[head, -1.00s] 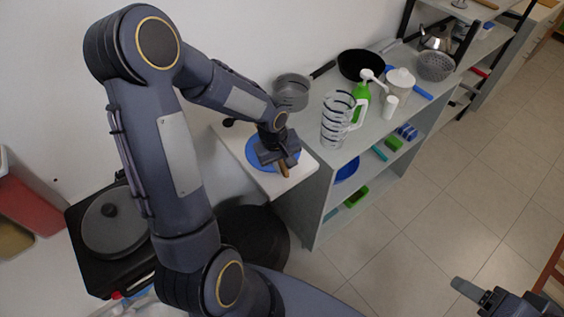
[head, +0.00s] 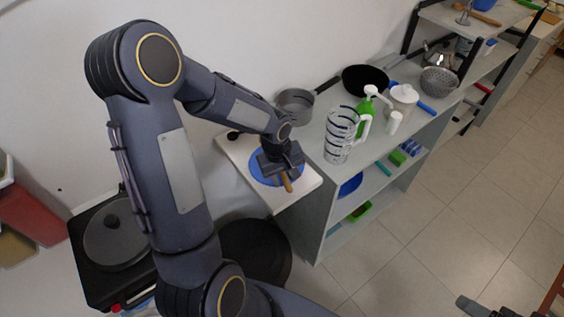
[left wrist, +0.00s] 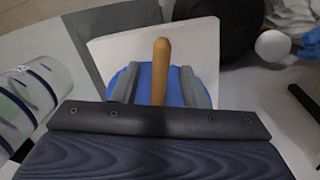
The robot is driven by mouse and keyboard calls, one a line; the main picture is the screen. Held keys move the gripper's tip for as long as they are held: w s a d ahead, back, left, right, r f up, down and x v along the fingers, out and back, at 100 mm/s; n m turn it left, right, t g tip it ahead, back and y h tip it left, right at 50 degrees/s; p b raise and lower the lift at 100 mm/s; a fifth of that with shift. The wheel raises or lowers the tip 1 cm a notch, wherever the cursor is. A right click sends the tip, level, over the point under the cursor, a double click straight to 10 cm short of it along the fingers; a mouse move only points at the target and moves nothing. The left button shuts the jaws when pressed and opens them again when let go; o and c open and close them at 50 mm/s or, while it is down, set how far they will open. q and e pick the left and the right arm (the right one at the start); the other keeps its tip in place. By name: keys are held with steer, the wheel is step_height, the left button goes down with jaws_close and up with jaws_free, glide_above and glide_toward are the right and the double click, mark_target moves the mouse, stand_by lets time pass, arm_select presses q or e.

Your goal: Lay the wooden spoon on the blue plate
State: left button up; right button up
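The wooden spoon (left wrist: 160,68) shows as a tan handle between the two fingers of my left gripper (left wrist: 159,88), with a gap on each side, so this gripper is open. In the head view the spoon (head: 287,183) sticks out below my left gripper (head: 282,166). The blue plate (head: 258,171) is directly under the gripper, and its blue surface (left wrist: 145,75) also shows around the handle in the left wrist view. The spoon's far end is hidden by the gripper. My right gripper (head: 474,306) is partly visible at the bottom right edge, away from the plate.
The plate sits on a white board (head: 303,186) beside a grey shelf (head: 322,170). A striped clear jug (head: 338,138), a green bottle (head: 366,108), a grey saucepan (head: 297,104) and a black pan (head: 365,79) stand on the shelf. The floor at right is open.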

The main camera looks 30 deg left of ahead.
arm_select(q)
step_height(320, 180, up, 10)
steer(key=s, duration=0.1)
steer(key=s+d+r+m+t+h, duration=0.1)
steer(key=s+r+m, duration=0.1)
steer(key=s, duration=0.3)
steer(key=s+d+r+m+t, duration=0.1)
steer(key=s+d+r+m, duration=0.1)
steer(key=s, duration=0.4)
steer(key=s+d+r+m+t+h, duration=0.1)
steer(key=s+d+r+m+t, duration=0.1)
steer(key=s+m, duration=0.2)
steer(key=shift+s+d+m+h, duration=0.25)
steer(key=shift+s+m+h, duration=0.05)
steer(key=shift+s, duration=0.85)
steer(key=shift+r, duration=0.1)
